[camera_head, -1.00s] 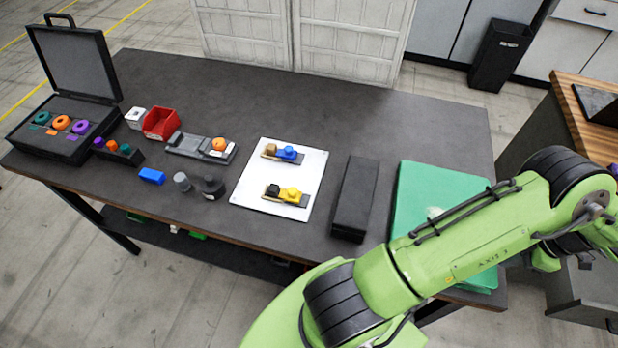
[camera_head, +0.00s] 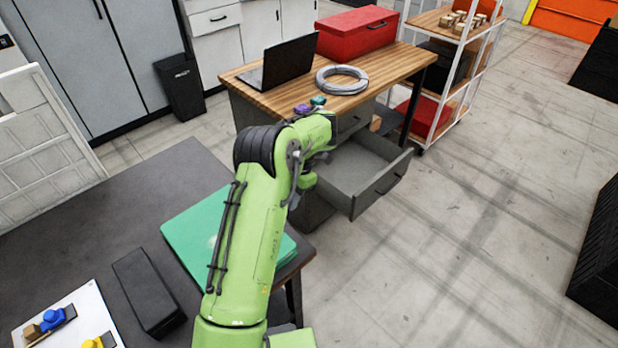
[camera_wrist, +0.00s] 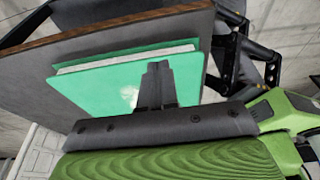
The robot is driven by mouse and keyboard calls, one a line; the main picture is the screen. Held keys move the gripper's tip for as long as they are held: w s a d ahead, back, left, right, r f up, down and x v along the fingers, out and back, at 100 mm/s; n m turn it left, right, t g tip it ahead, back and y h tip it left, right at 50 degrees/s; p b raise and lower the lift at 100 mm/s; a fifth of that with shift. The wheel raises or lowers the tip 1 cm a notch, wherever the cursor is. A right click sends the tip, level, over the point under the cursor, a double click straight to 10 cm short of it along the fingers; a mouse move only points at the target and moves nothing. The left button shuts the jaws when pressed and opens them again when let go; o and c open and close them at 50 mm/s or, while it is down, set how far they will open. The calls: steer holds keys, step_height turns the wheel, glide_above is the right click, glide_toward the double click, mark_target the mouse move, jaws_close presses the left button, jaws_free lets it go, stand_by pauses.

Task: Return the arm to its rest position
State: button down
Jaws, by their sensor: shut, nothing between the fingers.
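My green arm (camera_head: 252,230) rises from the bottom of the head view and bends at a black joint near the wooden desk. My gripper cannot be made out in the head view. In the wrist view my gripper (camera_wrist: 158,84) shows its dark fingers together, with nothing between them.
A wooden desk (camera_head: 385,72) with a laptop (camera_head: 290,62), a cable coil (camera_head: 343,80) and a red box (camera_head: 357,32) stands beyond the arm. Its drawer (camera_head: 362,170) is open, close to the arm. A black case (camera_head: 148,292) lies on the table.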

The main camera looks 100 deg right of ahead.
steer(key=s+d+r+p, duration=0.2)
steer(key=s+r, duration=0.1)
steer(key=r, duration=0.1)
steer(key=shift+s+d+r, duration=0.2)
steer(key=shift+s+r, duration=0.05)
steer(key=shift+s, duration=0.1)
steer(key=shift+s+a, duration=0.1)
steer(key=shift+s, duration=0.05)
